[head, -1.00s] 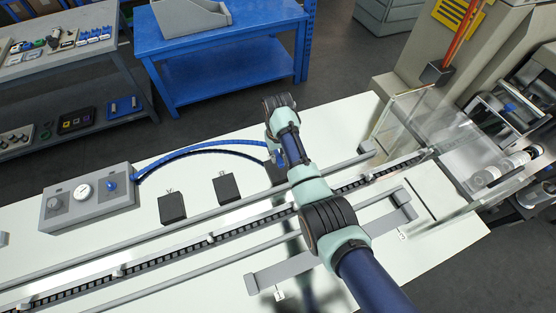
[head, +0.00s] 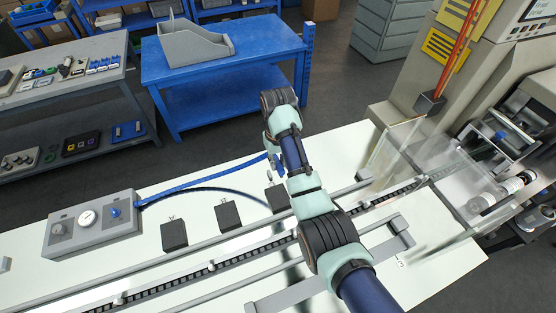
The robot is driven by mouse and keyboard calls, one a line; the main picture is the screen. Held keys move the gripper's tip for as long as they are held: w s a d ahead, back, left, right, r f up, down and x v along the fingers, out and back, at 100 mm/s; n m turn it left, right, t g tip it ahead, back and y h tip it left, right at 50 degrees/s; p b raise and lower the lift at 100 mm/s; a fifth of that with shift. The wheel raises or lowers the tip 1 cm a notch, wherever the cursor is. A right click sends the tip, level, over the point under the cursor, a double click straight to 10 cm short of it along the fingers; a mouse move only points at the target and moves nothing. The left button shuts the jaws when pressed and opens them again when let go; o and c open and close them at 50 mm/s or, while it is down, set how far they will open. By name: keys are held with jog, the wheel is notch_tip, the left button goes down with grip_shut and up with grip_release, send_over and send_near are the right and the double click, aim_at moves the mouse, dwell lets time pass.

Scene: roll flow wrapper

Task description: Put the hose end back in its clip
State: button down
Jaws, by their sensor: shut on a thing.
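The blue hose (head: 200,186) runs from the grey gauge box (head: 92,226) to my gripper (head: 276,166). It is drawn nearly straight and held above the table. My gripper is shut on the hose near its end; the arm and fingers partly hide the end itself. Three dark blocks with small clips on top stand in a row: a left one (head: 174,235), a middle one (head: 229,216) and a right one (head: 276,199). My gripper is above and slightly behind the right block, apart from it. The right block is partly hidden by my arm.
A chain conveyor with rails (head: 185,278) runs along the white table (head: 120,265) in front of the blocks. A clear guard (head: 420,170) stands at the right beside the machine. A blue table (head: 225,45) stands behind, across a floor gap.

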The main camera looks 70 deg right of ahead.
notch_tip(320, 180, down, 16)
jog(key=b, duration=0.6)
jog(key=shift+f+b, duration=0.25)
jog(key=shift+b, duration=0.05)
jog(key=shift+r+p, duration=0.15)
jog(key=shift+p, duration=0.35)
dwell(0.3)
